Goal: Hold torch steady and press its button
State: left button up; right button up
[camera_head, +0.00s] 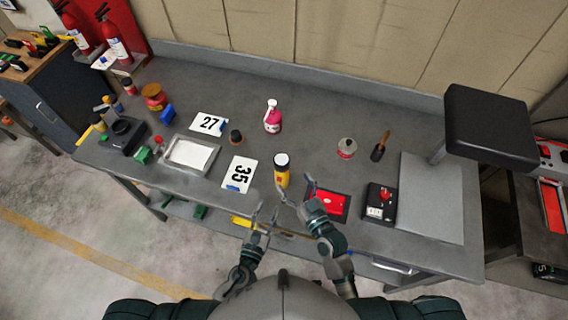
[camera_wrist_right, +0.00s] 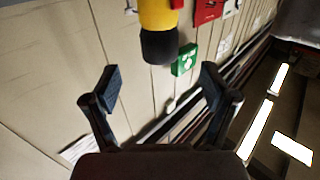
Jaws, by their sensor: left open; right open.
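The torch (camera_head: 282,172), yellow with a black end, stands upright near the front edge of the grey table. In the right wrist view, the yellow and black torch (camera_wrist_right: 158,25) is cut off by the top edge, ahead of the fingers, and a small red part shows on its side. My right gripper (camera_head: 294,187) is open and empty, just in front of and right of the torch. It also shows open in its wrist view (camera_wrist_right: 160,88), with nothing between its pads. My left gripper (camera_head: 264,214) is open and empty, lower left of the torch at the table's front edge.
A red-and-black case (camera_head: 326,204) and a black box with a red knob (camera_head: 380,203) lie right of my right gripper.

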aim_at(286, 169)
jog(key=x, duration=0.7)
jog(key=shift+w+a, duration=0.2)
jog(key=shift+w, duration=0.15)
pick_arm(q)
jog(key=shift+d, duration=0.2)
pick_arm(e)
jog(key=shift+w+d, duration=0.1)
jog(key=shift+w, duration=0.35)
pick_arm(q)
jog(key=shift+a, duration=0.15)
pick_arm(e)
jog(key=shift+a, duration=0.2)
jog(key=c, duration=0.3)
pick_arm(q)
jog(key=shift+a, duration=0.25)
pick_arm(e)
jog(key=shift+a, duration=0.25)
jog(key=c, duration=1.2)
pick_arm(q)
jog(key=shift+d, duration=0.15)
jog(key=c, duration=0.8)
pick_arm(e)
jog(key=shift+o, duration=0.2)
jog(key=shift+d, duration=0.15)
pick_arm(q)
jog(key=shift+d, duration=0.1)
pick_arm(e)
jog(key=shift+d, duration=0.1)
